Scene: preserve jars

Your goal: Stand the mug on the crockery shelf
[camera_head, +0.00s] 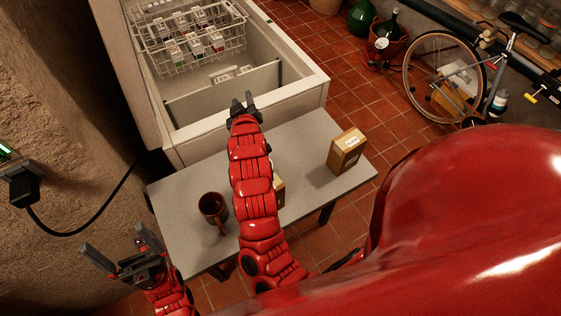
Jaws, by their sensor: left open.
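The brown mug (212,209) stands on the grey table (180,188), near its left front part. My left gripper (113,239) is open and empty, to the left of the mug and clear of it, beside the table's left front corner. My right gripper (243,101) is beyond the table's back edge, by the front wall of the white chest. Its two fingers stand apart with nothing seen between them. My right arm crosses the table just to the right of the mug. I cannot make out a crockery shelf in this view.
A cardboard box (347,151) stands at the table's right end. Another box (279,189) is mostly hidden behind my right arm. The open white chest (311,92) holds a wire basket (160,68) of small packs. A bicycle (445,75) stands at back right. A rough wall borders the left.

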